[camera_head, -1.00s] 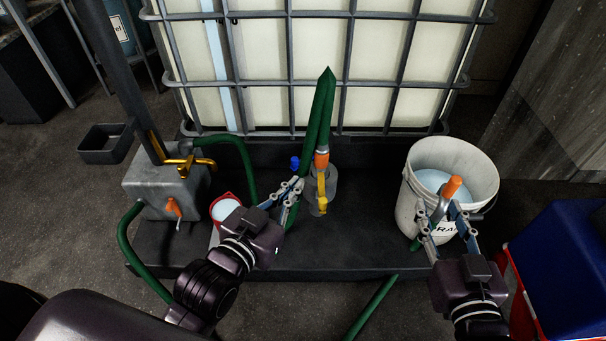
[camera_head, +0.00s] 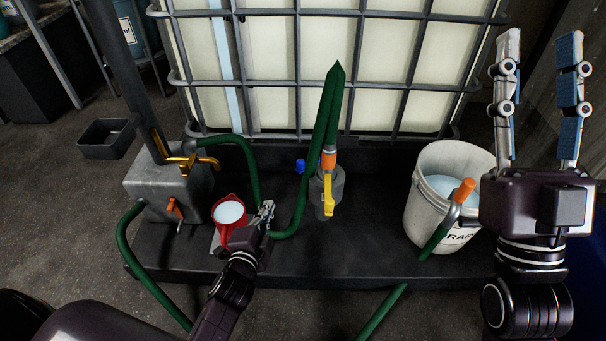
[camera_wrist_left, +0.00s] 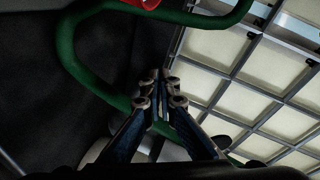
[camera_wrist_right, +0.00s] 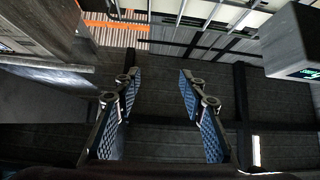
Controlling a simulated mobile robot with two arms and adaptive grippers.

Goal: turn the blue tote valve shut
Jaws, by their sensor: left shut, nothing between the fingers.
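The tote (camera_head: 270,65) is a pale tank in a grey cage at the back. At its lower front is an outlet with an orange collar (camera_head: 328,160) and a yellow handle (camera_head: 328,195) pointing down. A small blue knob (camera_head: 300,166) sits just left of the outlet. My left gripper (camera_head: 267,212) is shut and empty, below and left of the blue knob and apart from it, beside the green hose. It also shows shut in the left wrist view (camera_wrist_left: 160,85). My right gripper (camera_head: 537,100) is open, empty and raised at the right, away from the outlet.
A red jug (camera_head: 226,213) with pale contents stands left of my left gripper. A grey block with a brass tap (camera_head: 188,163) is further left. A white bucket (camera_head: 422,205) holds pale liquid and an orange-handled hose piece (camera_head: 463,192). Green hoses (camera_head: 150,270) cross the dark platform.

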